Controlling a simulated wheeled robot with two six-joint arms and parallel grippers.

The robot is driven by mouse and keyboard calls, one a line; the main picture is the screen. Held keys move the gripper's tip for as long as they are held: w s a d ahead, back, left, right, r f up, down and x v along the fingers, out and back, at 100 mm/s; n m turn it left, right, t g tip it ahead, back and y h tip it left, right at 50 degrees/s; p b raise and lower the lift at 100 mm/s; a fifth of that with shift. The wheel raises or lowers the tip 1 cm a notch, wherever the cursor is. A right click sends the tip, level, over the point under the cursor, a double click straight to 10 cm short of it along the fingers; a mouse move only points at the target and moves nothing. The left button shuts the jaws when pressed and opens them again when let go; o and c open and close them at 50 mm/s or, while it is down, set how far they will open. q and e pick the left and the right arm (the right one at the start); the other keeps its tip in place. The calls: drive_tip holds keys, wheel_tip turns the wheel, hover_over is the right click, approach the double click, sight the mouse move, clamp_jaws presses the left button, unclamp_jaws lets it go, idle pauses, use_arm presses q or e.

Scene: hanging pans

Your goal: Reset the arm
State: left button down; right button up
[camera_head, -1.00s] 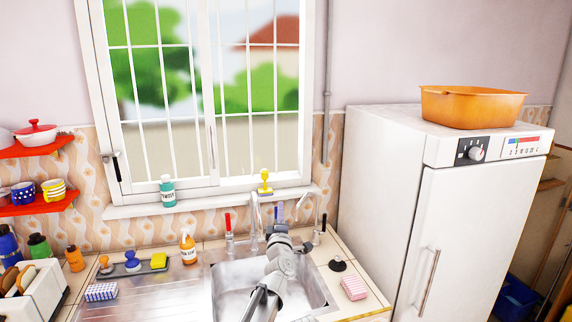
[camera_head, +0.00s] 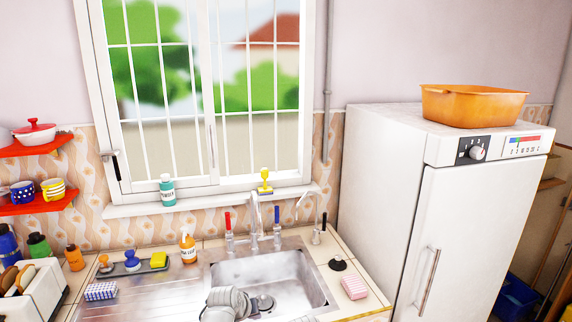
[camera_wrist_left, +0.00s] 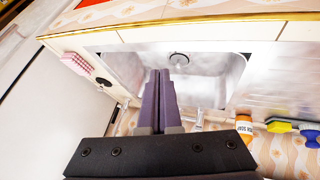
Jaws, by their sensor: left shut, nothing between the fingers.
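My left gripper (camera_wrist_left: 160,72) shows in the wrist view with its two dark purple fingers together, shut and empty. It is in front of the steel sink (camera_wrist_left: 210,72), touching nothing that I can see. In the head view, grey rounded parts of my left arm show low, over the left edge of the sink (camera_head: 300,284); the fingers cannot be made out there. My right gripper is in neither view.
A soap bottle (camera_head: 188,249), a yellow sponge (camera_head: 158,260) and a pink sponge (camera_head: 354,287) stand around the sink. Taps (camera_head: 254,218) rise behind it. A white fridge (camera_head: 470,215) with an orange tub (camera_head: 474,106) on top stands right. The sink basin looks mostly clear.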

use_arm(q)
drive_tip(key=s+a+f+m+g+y, duration=0.1)
drive_tip(key=s+a+f+g, duration=0.15)
drive_tip(key=s, duration=0.25)
drive_tip(key=s+a+f+g+y+b, duration=0.1)
drive_tip(key=s+a, duration=0.2)
drive_tip(key=s, duration=0.2)
drive_tip(key=s+a+f+m+g+y, duration=0.1)
drive_tip(key=s+a+f+g, duration=0.1)
drive_tip(key=s, duration=0.3)
drive_tip(key=s+d+f+m+b, duration=0.1)
drive_tip(key=s+d+f+b, duration=0.15)
drive_tip(key=f+b, duration=0.45)
drive_tip(key=s+d+f+m+g+b, duration=0.1)
drive_tip(key=d+f+b, duration=0.3)
drive_tip(key=f+b, duration=0.3)
drive_tip(key=s+d+f+m+b, duration=0.2)
drive_tip(key=d+f+b, duration=0.2)
drive_tip(key=f+b, duration=0.25)
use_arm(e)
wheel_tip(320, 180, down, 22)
use_arm(q)
wheel_tip(320, 180, up, 12)
drive_tip(key=p, duration=1.1)
drive_tip(key=shift+w+r+y+p, duration=0.15)
drive_tip(key=shift+r+y+p, duration=0.05)
drive_tip(key=shift+y+p, duration=0.2)
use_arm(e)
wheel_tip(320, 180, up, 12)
